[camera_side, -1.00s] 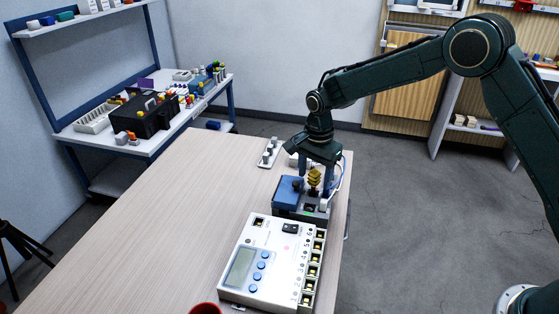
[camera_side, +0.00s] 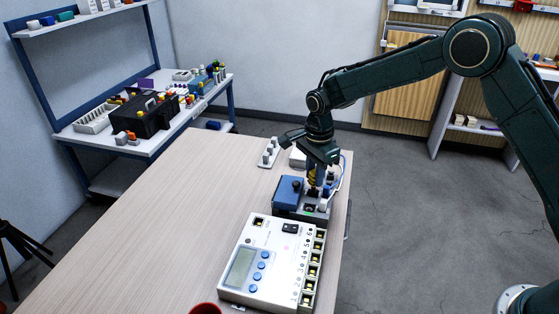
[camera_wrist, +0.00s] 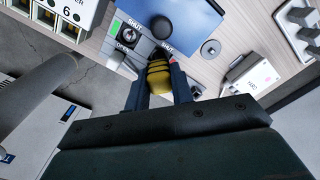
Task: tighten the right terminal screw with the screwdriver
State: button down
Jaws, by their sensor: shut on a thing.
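My gripper (camera_side: 317,186) points down over the device with the blue cover (camera_side: 287,191). It is shut on the yellow and black handle of the screwdriver (camera_wrist: 159,76), which also shows between the fingers in the side view (camera_side: 312,175). The screwdriver looks roughly upright in the side view. Its tip and the right terminal screw are hidden, so I cannot tell whether they touch. In the wrist view, the blue cover (camera_wrist: 195,18) with a black knob (camera_wrist: 161,27) lies beyond the handle, beside a panel marked SHUT and OPEN (camera_wrist: 125,48).
A large white meter (camera_side: 245,262) with a row of terminals stands directly in front of the device. A red cup (camera_side: 206,309) is at the front. The table's left side is clear.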

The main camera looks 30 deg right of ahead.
jog(key=m, duration=0.4)
jog(key=shift+m, duration=0.3)
jog(key=m, duration=0.5)
jog(key=shift+r, duration=0.15)
jog(key=shift+r, duration=1.1)
jog(key=shift+r, duration=0.35)
jog(key=shift+r, duration=0.7)
jog(key=shift+r, duration=0.35)
jog(key=shift+r, duration=0.3)
